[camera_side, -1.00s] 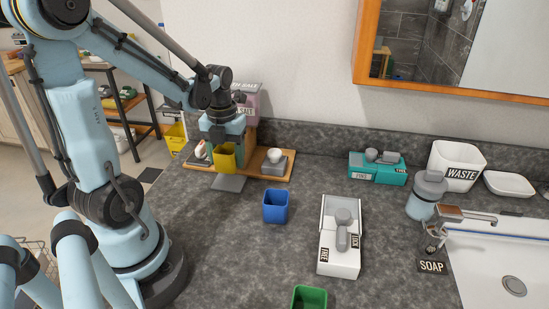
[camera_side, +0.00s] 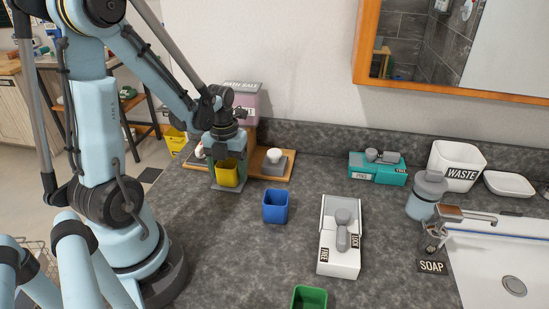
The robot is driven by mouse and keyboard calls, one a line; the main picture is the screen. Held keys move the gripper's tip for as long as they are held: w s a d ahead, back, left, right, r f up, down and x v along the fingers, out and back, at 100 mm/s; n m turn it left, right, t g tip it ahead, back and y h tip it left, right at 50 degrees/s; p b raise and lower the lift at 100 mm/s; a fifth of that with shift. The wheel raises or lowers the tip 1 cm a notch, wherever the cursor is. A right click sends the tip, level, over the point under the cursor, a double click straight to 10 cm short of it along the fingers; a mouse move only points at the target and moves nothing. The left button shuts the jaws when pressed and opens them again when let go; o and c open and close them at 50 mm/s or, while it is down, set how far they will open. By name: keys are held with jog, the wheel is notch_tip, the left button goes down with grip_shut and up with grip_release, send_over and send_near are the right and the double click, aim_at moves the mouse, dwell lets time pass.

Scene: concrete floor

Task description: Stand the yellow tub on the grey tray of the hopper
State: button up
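The yellow tub (camera_side: 228,177) is upright in my gripper (camera_side: 228,163), whose fingers sit at its rim. The tub is low over the grey tray (camera_side: 229,188) at the front of the hopper; I cannot tell whether its base touches the tray. The hopper, with a pink upper part (camera_side: 245,101) and a grey lid lettered "BATH SALT", stands behind my gripper. My arm and gripper hide most of its lower body and most of the tray.
A wooden board (camera_side: 280,172) with a white ball on a grey block (camera_side: 274,162) lies beside the hopper. A blue tub (camera_side: 275,207) stands close at front right, a green tub (camera_side: 309,298) at the front edge. A white lock box (camera_side: 339,255) stands further right.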

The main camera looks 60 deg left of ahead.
jog(key=shift+o, duration=1.2)
notch_tip(320, 180, up, 12)
jog(key=w+d+n+t, duration=0.1)
jog(key=d+n+t, duration=0.2)
jog(key=d+n, duration=0.4)
jog(key=w+d+n+t, duration=0.2)
jog(key=d+n, duration=0.6)
jog(key=n, duration=1.2)
jog(key=shift+w+d+r+t, duration=0.25)
jog(key=shift+d+t, duration=0.05)
jog(key=shift+t, duration=0.8)
